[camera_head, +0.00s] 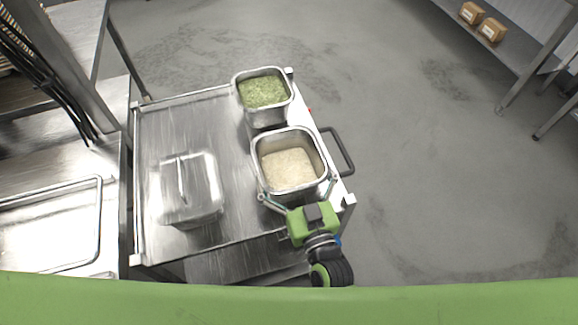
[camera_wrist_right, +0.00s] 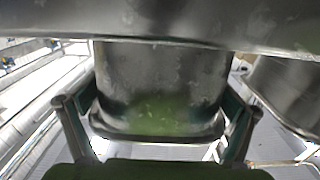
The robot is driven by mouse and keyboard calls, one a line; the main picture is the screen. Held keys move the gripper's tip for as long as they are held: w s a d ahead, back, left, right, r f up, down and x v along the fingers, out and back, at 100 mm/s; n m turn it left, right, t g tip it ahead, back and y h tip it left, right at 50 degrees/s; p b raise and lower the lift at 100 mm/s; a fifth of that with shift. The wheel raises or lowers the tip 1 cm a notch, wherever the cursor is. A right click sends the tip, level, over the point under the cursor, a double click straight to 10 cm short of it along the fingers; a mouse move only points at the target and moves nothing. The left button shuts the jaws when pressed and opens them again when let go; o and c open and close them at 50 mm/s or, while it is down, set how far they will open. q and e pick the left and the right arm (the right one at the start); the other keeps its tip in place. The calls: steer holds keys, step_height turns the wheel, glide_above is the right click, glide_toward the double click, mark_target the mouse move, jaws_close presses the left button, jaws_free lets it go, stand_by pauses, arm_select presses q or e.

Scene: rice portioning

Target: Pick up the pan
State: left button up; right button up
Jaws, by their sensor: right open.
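A deep steel pan with pale rice (camera_head: 289,170) stands at the right side of the steel cart top. My right gripper (camera_head: 298,190) is at the near wall of this pan, with one open finger at each side of its near end. In the right wrist view, the shiny wall of the pan (camera_wrist_right: 160,75) fills the space between the two spread fingers (camera_wrist_right: 158,118). Gaps show beside the wall, and I cannot tell whether either finger touches it. My left gripper is not in view.
A second steel pan with green contents (camera_head: 263,92) stands just behind the rice pan. A closed steel container with a handle (camera_head: 188,190) stands on the left of the cart top (camera_head: 200,125). A dark cart handle (camera_head: 340,150) sticks out at right. Open floor lies beyond.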

steer(key=shift+w+a, duration=0.1)
steer(key=shift+w, duration=0.25)
steer(key=c, duration=1.5)
steer(key=shift+r, duration=0.2)
steer(key=shift+c, duration=0.6)
